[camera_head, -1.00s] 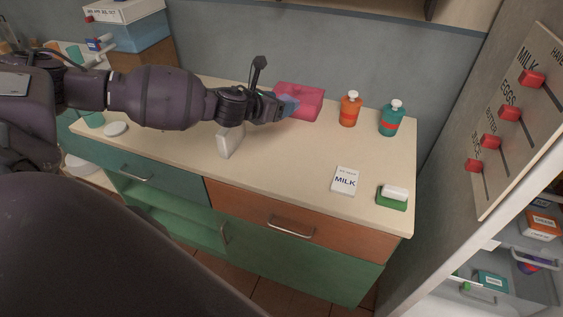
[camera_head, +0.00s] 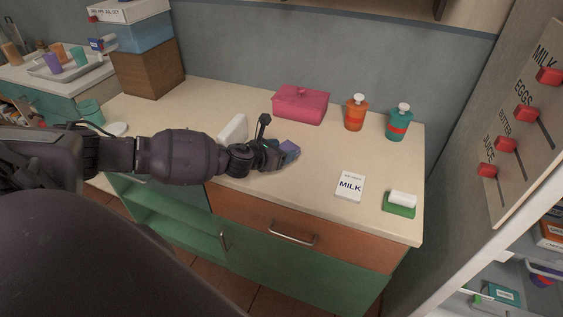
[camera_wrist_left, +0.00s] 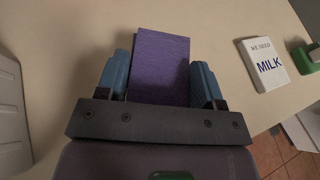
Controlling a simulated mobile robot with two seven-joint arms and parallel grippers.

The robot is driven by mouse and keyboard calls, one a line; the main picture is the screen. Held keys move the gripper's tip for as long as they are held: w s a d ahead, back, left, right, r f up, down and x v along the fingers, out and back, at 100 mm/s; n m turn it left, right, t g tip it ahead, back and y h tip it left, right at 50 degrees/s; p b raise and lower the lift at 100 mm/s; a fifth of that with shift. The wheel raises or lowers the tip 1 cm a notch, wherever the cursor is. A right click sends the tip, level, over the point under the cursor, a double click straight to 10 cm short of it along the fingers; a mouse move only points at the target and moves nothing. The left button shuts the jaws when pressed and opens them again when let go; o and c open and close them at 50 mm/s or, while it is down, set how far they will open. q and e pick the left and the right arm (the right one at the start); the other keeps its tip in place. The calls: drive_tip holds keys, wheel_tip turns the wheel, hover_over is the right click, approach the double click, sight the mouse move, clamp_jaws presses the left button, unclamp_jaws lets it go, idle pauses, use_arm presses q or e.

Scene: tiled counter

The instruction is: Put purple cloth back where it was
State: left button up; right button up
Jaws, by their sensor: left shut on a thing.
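The purple cloth (camera_wrist_left: 160,65) shows in the left wrist view as a flat, folded purple rectangle between the two blue fingers of my left gripper (camera_wrist_left: 160,88). My left gripper (camera_head: 284,153) is shut on it over the middle of the counter. In the head view only a small part of the cloth (camera_head: 291,149) shows past the fingers. I cannot tell whether the cloth touches the counter. My right gripper is not in view.
On the counter (camera_head: 290,190) are a white block (camera_head: 232,130), a pink lidded box (camera_head: 301,105), an orange bottle (camera_head: 355,114), a teal bottle (camera_head: 398,124), a milk card (camera_head: 350,187) and a green-and-white eraser (camera_head: 400,203). The counter around the milk card is clear.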

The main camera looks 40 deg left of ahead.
use_arm(q)
wheel_tip(320, 180, down, 4)
drive_tip(key=shift+f+b, duration=0.1)
drive_tip(key=shift+b, duration=0.45)
drive_tip(key=o, duration=0.9)
